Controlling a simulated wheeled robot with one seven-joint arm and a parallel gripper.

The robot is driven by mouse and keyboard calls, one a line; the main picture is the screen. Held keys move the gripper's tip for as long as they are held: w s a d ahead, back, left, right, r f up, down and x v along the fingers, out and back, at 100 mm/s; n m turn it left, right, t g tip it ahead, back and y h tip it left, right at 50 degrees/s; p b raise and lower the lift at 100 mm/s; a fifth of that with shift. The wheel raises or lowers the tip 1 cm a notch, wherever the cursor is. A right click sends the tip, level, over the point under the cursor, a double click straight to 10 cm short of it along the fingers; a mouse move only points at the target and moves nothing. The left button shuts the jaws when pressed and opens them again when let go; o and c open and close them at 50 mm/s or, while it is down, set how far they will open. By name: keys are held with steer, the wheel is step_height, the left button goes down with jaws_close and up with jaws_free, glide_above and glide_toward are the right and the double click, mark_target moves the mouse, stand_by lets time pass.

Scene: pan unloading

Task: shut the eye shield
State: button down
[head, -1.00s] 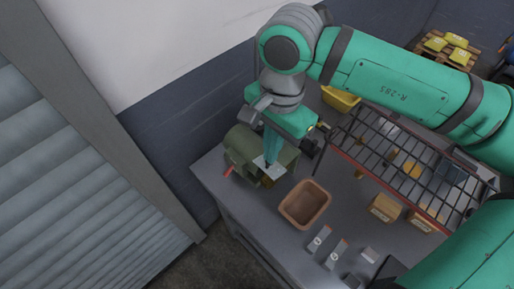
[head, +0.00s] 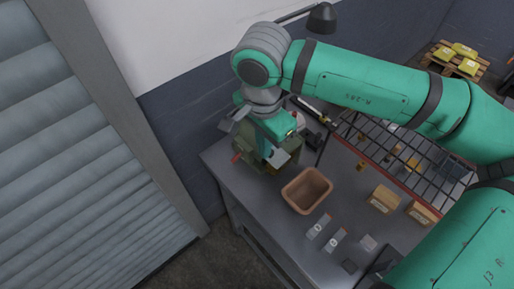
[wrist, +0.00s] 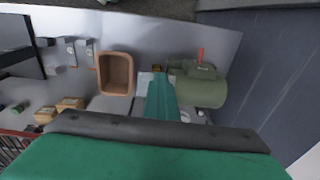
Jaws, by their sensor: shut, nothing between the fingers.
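The green machine (head: 246,154) stands at the left end of the bench, with a red lever on it. It also shows in the wrist view (wrist: 203,88). A small pale plate (head: 279,158), which looks like the eye shield, is at the machine's front; it shows in the wrist view (wrist: 145,78) beside my fingers. My gripper (head: 267,151) points down over the machine, shut and empty. In the wrist view its teal fingers (wrist: 162,88) overlap the plate's edge. I cannot tell whether they touch it. My gripper and arm hide much of the machine and the shield's hinge.
An empty brown bin (head: 307,205) stands right of the machine. Small grey blocks (head: 318,226) lie in front of the bin. A black wire rack (head: 400,150) and cardboard boxes (head: 384,198) are farther right. A wall is close behind the machine. A dark lamp (head: 322,18) shows at the top.

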steer(key=shift+s+a+f, duration=0.3)
steer(key=shift+s+f, duration=0.3)
steer(key=shift+r+g, duration=0.15)
steer(key=shift+g, duration=0.15)
steer(key=s+a+r, duration=0.6)
steer(key=a+r, duration=0.1)
steer(key=shift+s+a+r, duration=0.15)
steer(key=shift+s+r, duration=0.05)
steer(key=shift+r, duration=0.1)
steer(key=shift+w, duration=0.1)
stand_by(0.3)
